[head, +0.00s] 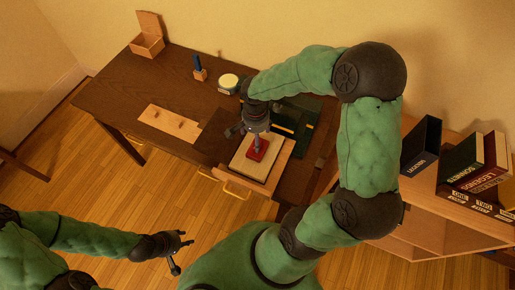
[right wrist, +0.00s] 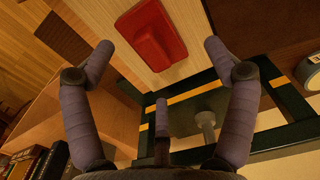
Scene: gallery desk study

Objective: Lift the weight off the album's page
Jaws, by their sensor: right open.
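In the right wrist view the weight (right wrist: 150,36) is a red block with a raised middle, lying on the pale page (right wrist: 187,72). My right gripper (head: 256,134) is over the weight in the head view and partly hides it. In the right wrist view this gripper (right wrist: 160,68) has its fingers spread with nothing between them; the weight is beyond the fingertips. My left gripper (head: 182,250) is open and empty over the floor, away from the desk.
A dark green frame with yellow bars (head: 291,126) lies right of the page. A wooden board (head: 170,122), a blue-topped holder (head: 199,70) and a round white-topped tin (head: 229,81) are further left. A shelf with books (head: 468,165) stands at right.

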